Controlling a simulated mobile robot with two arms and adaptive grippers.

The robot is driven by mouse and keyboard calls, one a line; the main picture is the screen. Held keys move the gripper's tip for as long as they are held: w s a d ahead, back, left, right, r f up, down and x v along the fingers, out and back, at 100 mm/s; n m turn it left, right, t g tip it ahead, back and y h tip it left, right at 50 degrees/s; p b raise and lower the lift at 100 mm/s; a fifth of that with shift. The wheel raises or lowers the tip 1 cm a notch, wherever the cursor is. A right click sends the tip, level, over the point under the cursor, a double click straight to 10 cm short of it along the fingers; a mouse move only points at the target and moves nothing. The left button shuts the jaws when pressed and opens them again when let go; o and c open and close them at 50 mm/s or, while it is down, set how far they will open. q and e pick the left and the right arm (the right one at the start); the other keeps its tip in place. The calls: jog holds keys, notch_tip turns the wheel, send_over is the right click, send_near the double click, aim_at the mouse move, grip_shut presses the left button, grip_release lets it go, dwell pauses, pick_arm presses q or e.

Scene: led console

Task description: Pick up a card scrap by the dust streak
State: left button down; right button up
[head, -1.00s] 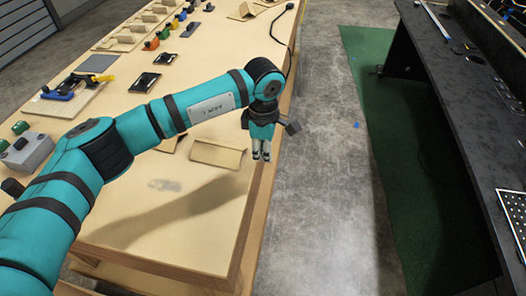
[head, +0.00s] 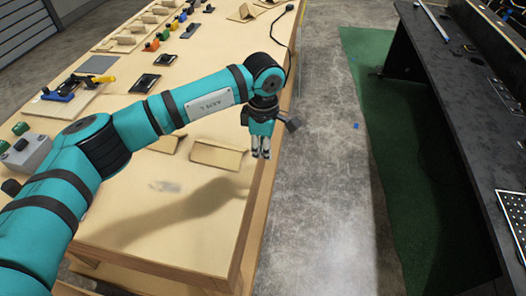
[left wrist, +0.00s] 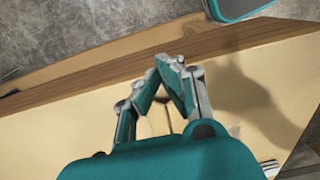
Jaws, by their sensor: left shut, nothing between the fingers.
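A folded tan card scrap (head: 220,155) lies on the wooden bench, beyond and to the right of the grey dust streak (head: 164,186). A second card scrap (head: 167,144) lies to its left, partly hidden by my left arm. My left gripper (head: 261,154) is shut and empty, pointing down by the bench's right edge, to the right of the nearer scrap. The fingers also show in the left wrist view (left wrist: 172,64), shut, near the bench edge strip. My right gripper is not in view.
The bench (head: 170,235) has bare room at its near end. A grey box with green buttons (head: 27,152) and several small parts stand along its left and far side. A black cable (head: 281,30) lies at the right edge. A dark desk (head: 450,90) stands across the floor.

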pick_arm(q)
jog(key=s+d+b, duration=0.2)
jog(key=d+b, duration=0.3)
jog(key=d, duration=0.7)
jog(key=shift+s+b, duration=0.2)
jog(key=shift+b, duration=0.1)
